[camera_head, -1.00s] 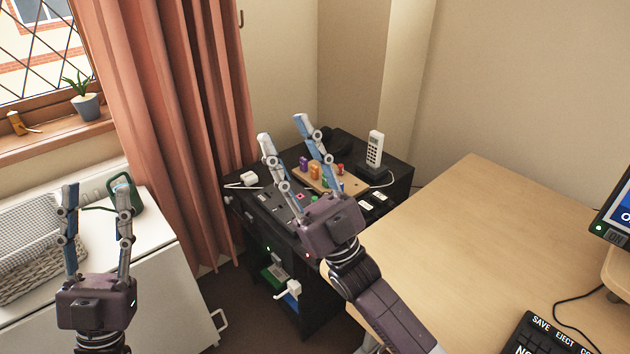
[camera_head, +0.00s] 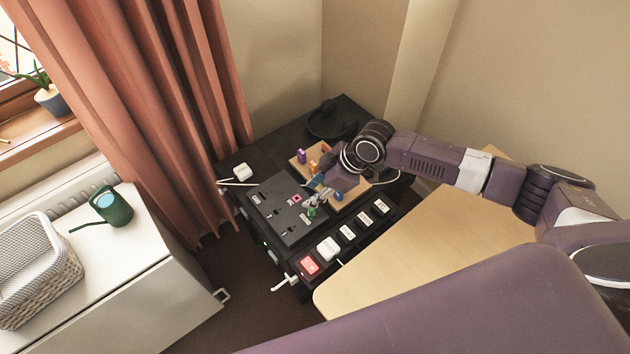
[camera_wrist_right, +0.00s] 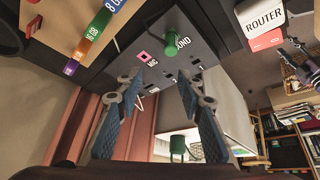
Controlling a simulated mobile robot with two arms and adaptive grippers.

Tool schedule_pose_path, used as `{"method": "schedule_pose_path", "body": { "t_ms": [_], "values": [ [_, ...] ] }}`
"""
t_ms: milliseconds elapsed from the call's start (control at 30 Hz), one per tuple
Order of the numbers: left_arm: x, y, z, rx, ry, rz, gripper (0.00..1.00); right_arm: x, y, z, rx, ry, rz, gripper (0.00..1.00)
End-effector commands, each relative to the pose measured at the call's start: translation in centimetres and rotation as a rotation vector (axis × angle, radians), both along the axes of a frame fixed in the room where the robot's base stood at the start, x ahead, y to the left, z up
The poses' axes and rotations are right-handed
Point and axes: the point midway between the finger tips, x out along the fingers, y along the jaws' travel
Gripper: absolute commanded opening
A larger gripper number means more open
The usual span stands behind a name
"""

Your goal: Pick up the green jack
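A small green jack (camera_head: 311,211) stands at the dark socket panel (camera_head: 272,205) on the black cabinet. Another green piece (camera_wrist_right: 97,25) sits in a row of coloured pieces there. My left gripper is out of view.
Purple (camera_head: 301,156), orange (camera_head: 312,167) and blue (camera_head: 338,195) pieces stand on a wooden board beside the panel. Labelled switches, one red (camera_head: 309,265), line the cabinet's front. A wooden desk (camera_head: 400,245) is at right; a green watering can (camera_head: 113,206) stands at left.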

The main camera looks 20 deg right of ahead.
Motion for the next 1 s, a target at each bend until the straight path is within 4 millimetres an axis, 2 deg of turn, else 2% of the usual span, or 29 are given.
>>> {"method": "schedule_pose_path", "body": {
  "t_ms": [33,100,200,800,1000],
  "values": [
    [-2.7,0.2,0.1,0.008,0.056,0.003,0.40,-1.0,-1.1,0.1,-0.029,0.042,0.009,0.35],
    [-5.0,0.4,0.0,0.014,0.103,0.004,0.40,-2.0,-1.9,-0.3,-0.054,0.083,0.020,0.35],
    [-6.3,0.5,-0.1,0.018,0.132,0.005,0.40,-2.6,-2.2,-1.1,-0.067,0.111,0.025,0.35],
    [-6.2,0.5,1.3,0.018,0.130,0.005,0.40,-1.7,0.9,-7.0,-0.068,0.110,0.024,0.35],
    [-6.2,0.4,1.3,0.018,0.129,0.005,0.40,-1.6,1.1,-7.6,-0.067,0.108,0.024,0.35]
  ]
}}
